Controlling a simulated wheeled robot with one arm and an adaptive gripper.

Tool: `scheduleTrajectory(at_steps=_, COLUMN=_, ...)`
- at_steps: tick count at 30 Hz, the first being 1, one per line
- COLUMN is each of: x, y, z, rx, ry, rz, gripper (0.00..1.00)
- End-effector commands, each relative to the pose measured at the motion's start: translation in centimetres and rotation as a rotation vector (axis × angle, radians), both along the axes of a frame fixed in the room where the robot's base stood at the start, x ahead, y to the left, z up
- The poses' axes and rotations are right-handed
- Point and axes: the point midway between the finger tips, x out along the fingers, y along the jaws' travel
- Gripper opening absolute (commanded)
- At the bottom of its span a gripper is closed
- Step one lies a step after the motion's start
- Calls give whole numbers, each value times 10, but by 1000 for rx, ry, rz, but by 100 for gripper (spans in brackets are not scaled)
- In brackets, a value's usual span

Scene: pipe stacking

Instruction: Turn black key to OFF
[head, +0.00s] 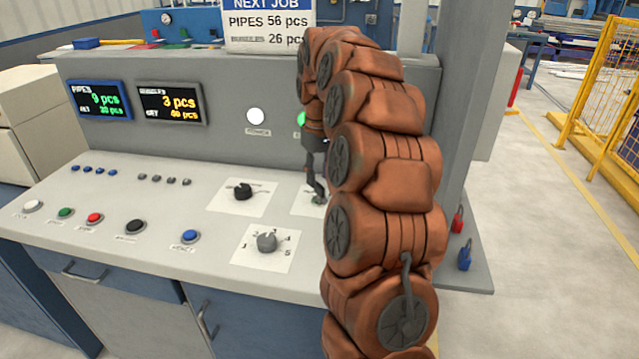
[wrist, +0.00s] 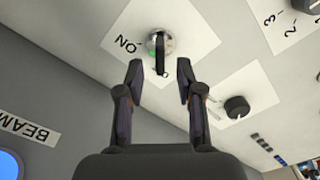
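The black key (wrist: 160,52) sits in a round metal lock on a white card (wrist: 185,22) with an "ON" label to its left in the wrist view. Its long grip points down in that view, toward my gripper. My gripper (wrist: 160,66) is open, its two fingers on either side of the line to the key, with no clear contact. In the head view my gripper (head: 318,192) is over the right-hand card (head: 303,203) on the console.
A black knob (head: 243,192) and a grey selector knob (head: 267,242) stand on cards left of my gripper. Several push buttons, including a blue one (head: 190,237), line the console. The upright back panel with a white lamp (head: 255,116) rises behind.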

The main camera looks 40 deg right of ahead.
Motion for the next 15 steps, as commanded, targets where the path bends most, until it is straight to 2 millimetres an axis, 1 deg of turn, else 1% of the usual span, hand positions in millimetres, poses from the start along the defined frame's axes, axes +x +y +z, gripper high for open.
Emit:
scheduleTrajectory(at_steps=1, x=1, y=0, z=8, rx=-1, ry=-2, rz=0, gripper=36)
scheduleTrajectory(at_steps=6, x=1, y=0, z=32, rx=-2, ry=-3, rz=-1, gripper=36)
scheduleTrajectory(at_steps=12, x=1, y=0, z=57, rx=-1, ry=-4, rz=-1, gripper=36)
scheduleTrajectory(at_steps=15, x=1, y=0, z=66, rx=-1, ry=-3, rz=0, gripper=36)
